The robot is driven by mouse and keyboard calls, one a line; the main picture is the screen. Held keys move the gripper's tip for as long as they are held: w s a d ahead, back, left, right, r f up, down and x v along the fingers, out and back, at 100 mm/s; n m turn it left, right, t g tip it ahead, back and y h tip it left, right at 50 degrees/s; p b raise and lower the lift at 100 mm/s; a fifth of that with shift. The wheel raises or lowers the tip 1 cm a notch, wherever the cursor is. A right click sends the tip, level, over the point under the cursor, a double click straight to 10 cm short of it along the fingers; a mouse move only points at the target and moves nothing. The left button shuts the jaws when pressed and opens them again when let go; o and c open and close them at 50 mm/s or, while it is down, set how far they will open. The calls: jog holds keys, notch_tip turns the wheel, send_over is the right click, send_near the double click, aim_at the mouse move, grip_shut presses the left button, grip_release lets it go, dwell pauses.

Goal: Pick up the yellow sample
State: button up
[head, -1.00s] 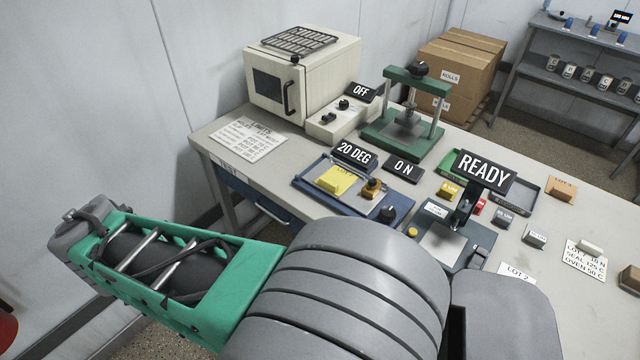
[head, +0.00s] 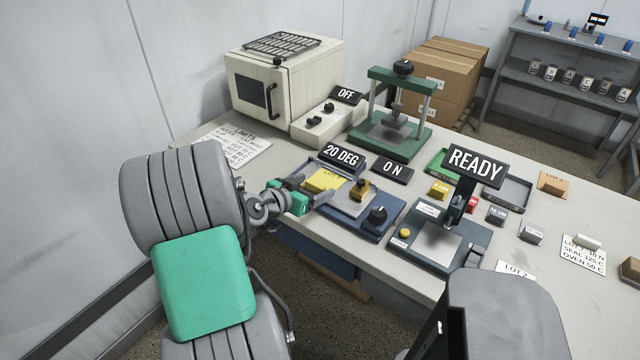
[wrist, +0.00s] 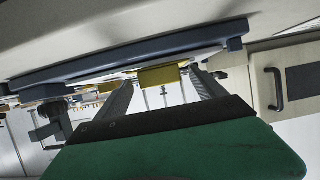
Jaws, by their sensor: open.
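The yellow sample (head: 322,181) is a flat yellow piece with dark print. It lies on the pale plate of a blue-framed station (head: 377,229) under the "20 DEG" sign. My gripper (head: 307,193) is at the left front edge of this station, close to the sample. In the wrist view my gripper (wrist: 162,90) has its two fingers apart, with a yellow piece (wrist: 160,76), likely the sample, seen between and beyond the tips. The gap between the fingers looks empty. I cannot tell whether a finger touches the sample.
A brass-coloured block (head: 360,189) and a black knob (head: 378,215) stand right of the sample. The "20 DEG" sign (head: 341,155) is behind it. A white oven (head: 285,85), a green press (head: 397,118) and a "READY" station (head: 440,243) stand around.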

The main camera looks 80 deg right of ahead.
jog(key=c, duration=1.6)
